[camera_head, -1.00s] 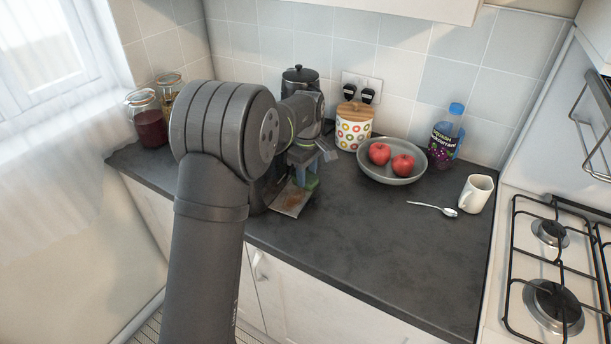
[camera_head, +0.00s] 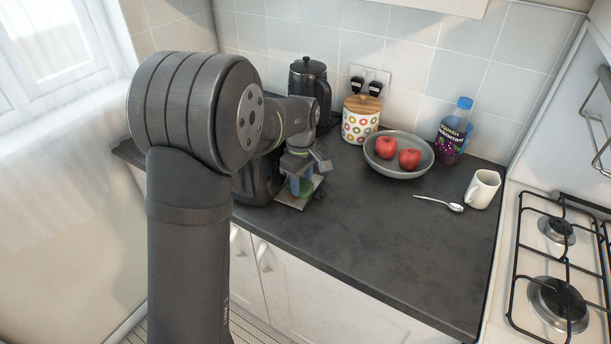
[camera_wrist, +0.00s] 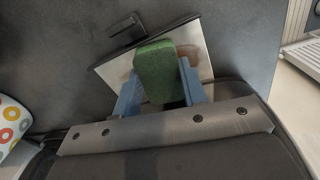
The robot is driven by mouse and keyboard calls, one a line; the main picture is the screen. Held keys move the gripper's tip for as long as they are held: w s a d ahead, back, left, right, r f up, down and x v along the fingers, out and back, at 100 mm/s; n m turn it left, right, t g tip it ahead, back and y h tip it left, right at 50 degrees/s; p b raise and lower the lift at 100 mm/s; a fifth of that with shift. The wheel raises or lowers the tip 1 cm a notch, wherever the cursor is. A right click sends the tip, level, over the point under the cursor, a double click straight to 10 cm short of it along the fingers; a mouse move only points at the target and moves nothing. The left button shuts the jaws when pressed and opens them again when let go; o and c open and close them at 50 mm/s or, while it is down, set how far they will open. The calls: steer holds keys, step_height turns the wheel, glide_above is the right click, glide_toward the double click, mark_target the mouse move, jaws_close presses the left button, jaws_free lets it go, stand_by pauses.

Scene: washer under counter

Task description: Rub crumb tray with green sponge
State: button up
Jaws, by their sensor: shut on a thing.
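The crumb tray (camera_head: 290,202) is a flat metal tray on the dark counter, partly hidden by my gripper in the head view. In the wrist view the tray (camera_wrist: 204,46) lies tilted in the picture, with a dark handle at its upper left and a brownish smear beside the sponge. My gripper (camera_wrist: 158,92), with blue fingers, is shut on the green sponge (camera_wrist: 155,68). The sponge is over the tray; it looks to be on or very close to its surface, but I cannot tell if it touches. A sliver of sponge (camera_head: 306,188) shows in the head view.
A dark appliance (camera_head: 256,182) stands just left of the tray. A black kettle (camera_head: 309,84), a patterned canister (camera_head: 360,120), a grey bowl (camera_head: 398,168) with two apples, a squash bottle (camera_head: 454,132), a spoon (camera_head: 438,203) and a white mug (camera_head: 481,189) stand rightward. The front counter is clear.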

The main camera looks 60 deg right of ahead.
mark_target(293, 203)
steer(key=shift+s+a, duration=0.2)
steer(key=shift+a, duration=2.15)
steer(key=shift+d, duration=0.1)
steer(key=shift+w+d, duration=0.2)
steer(key=shift+d, duration=1.65)
steer(key=shift+w+d+f, duration=0.1)
steer(key=shift+w+d, duration=0.05)
steer(key=shift+d, duration=2.4)
steer(key=shift+w+d, duration=0.1)
steer(key=shift+d, duration=1.2)
steer(key=shift+s+a, duration=0.2)
steer(key=shift+a, duration=2.7)
steer(key=shift+s+a, duration=0.2)
steer(key=shift+a, duration=2.7)
